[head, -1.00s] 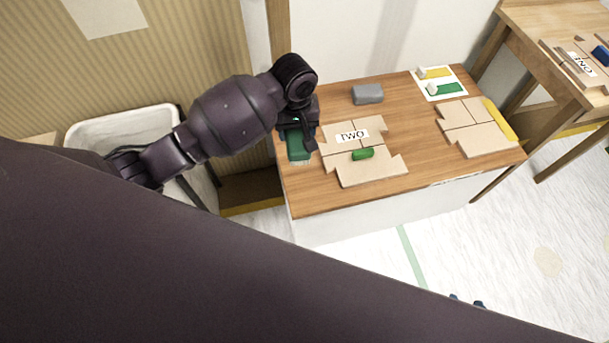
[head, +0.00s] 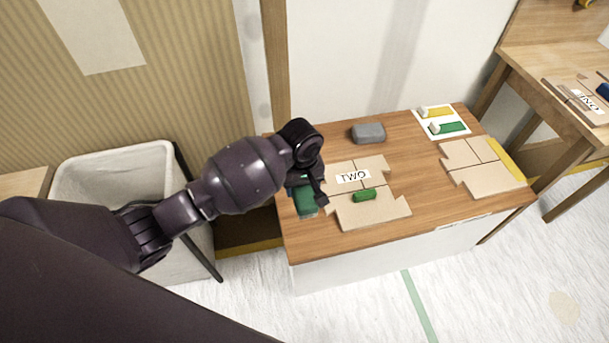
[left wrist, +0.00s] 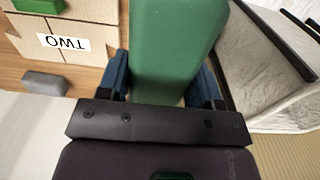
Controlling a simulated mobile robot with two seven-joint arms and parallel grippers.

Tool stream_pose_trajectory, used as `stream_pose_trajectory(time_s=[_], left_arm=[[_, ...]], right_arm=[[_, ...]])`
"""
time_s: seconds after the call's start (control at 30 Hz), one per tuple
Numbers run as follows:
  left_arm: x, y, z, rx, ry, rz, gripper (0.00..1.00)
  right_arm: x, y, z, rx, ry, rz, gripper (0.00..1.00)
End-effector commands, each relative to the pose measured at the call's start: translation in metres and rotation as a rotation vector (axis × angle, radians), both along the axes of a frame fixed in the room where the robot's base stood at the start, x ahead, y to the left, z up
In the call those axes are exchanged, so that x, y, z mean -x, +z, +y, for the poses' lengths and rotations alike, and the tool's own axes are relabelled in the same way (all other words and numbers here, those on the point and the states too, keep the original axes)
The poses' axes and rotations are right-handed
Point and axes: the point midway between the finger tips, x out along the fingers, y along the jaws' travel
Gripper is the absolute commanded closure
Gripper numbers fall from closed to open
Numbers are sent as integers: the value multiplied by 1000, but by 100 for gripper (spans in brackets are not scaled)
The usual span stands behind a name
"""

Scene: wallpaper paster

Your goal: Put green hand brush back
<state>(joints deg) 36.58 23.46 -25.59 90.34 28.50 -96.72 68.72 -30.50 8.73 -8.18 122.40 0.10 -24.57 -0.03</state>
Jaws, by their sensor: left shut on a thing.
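The green hand brush (head: 304,202) is at the left edge of the wooden table, partly hidden by my left gripper in the head view. In the left wrist view its green body (left wrist: 172,45) lies between the two blue fingers. My left gripper (head: 308,187) is shut on it. I cannot tell whether the brush touches the table. A white card (head: 441,122) with a yellow and a green brush picture or piece lies at the table's back right. My right gripper is not in view.
A board labelled TWO (head: 370,206) with a small green piece (head: 364,195) lies right of the brush. A grey block (head: 368,133) sits behind it. Another board (head: 482,168) lies at right. A white bin (head: 110,165) stands left of the table.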

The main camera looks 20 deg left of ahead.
Motion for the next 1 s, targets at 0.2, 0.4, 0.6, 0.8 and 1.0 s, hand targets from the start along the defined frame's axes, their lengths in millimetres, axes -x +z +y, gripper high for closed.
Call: stream_pose_trajectory(time_s=[0.2,0.4,0.6,0.8,1.0], left_arm=[[3,-57,0,0,-1,12,65],[3,-95,0,-1,-1,9,65],[1,-120,0,0,-1,4,65],[0,-128,-1,1,-1,-2,65],[-1,-127,0,1,-1,-3,65]], right_arm=[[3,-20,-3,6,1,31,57],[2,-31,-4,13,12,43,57],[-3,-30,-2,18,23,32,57],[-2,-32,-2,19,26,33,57],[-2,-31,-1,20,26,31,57]])
